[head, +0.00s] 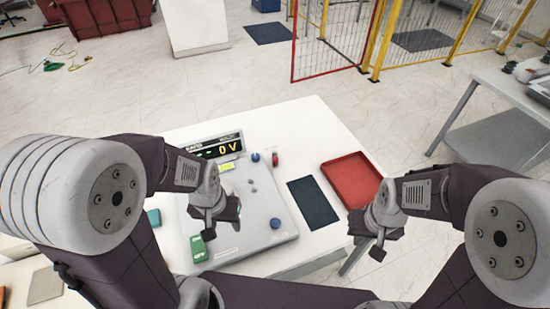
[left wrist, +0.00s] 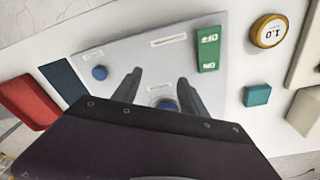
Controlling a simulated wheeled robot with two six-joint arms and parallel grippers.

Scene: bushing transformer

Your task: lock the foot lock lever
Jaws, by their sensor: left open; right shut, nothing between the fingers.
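I cannot make out a foot lock lever for certain in either view. A grey panel (head: 265,240) lies on the white table, with a green block (head: 198,247) and a blue knob (head: 275,223) near its front. My left gripper (head: 222,222) is open above the panel and hides part of it. In the left wrist view its fingers (left wrist: 158,92) point over the panel, with a blue round part (left wrist: 165,103) between them, partly hidden by the wrist. I cannot tell whether they touch it. My right gripper (head: 379,245) is shut and empty, off the table's right side.
A meter reading 0 V (head: 225,149) stands behind the panel. A red tray (head: 350,163) and a dark mat (head: 313,202) lie to the right. A teal block (left wrist: 257,95) and a round gauge (left wrist: 269,31) show in the left wrist view.

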